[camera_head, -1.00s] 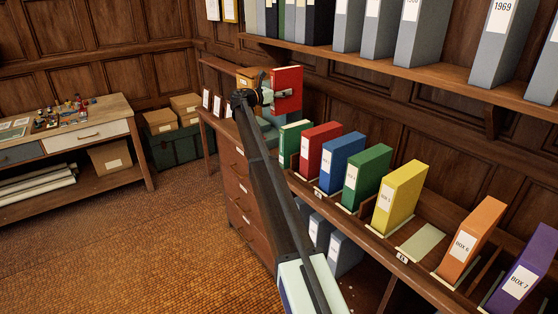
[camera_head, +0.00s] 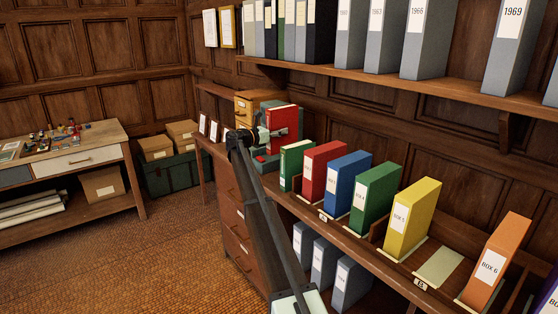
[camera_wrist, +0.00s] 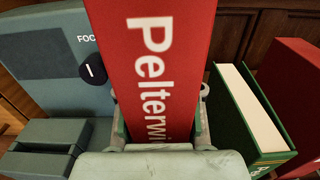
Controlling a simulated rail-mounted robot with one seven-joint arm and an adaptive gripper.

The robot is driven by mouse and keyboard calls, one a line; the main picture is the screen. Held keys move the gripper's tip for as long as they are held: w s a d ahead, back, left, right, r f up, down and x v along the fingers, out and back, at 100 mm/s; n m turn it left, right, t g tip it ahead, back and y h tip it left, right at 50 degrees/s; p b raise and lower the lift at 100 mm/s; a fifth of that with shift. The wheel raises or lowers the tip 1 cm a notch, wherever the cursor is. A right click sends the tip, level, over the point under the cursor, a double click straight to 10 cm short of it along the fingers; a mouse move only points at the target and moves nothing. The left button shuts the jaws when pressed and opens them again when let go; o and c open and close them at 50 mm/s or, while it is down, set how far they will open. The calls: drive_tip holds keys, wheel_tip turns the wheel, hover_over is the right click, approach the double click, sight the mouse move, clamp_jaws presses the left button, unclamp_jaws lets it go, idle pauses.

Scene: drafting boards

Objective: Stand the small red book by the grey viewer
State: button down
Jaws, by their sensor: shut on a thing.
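The small red book (camera_head: 283,120) is upright at the far end of the counter. Its spine, lettered "Pelterwi…", faces the wrist camera (camera_wrist: 165,50). My gripper (camera_head: 284,134) is shut on it, with a finger on each side in the wrist view (camera_wrist: 160,128). The grey viewer (camera_head: 264,165) is partly hidden behind the book and my arm. In the wrist view it stands just left of the book (camera_wrist: 45,65), with a black knob. Whether the book's bottom edge touches the counter is hidden.
A green-and-white binder (camera_head: 294,166) stands close right of the book, then a larger red box (camera_head: 322,168) and several coloured boxes. A wooden drawer unit (camera_head: 247,104) is behind the viewer. The shelf of grey files (camera_head: 400,80) runs above.

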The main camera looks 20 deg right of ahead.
wheel_tip(320, 180, down, 13)
drive_tip(key=p, duration=0.1)
drive_tip(key=shift+p, duration=0.3)
drive_tip(key=shift+f, duration=0.1)
idle(0.3)
drive_tip(key=c, duration=0.7)
unclamp_jaws()
drive_tip(key=shift+c, duration=0.2)
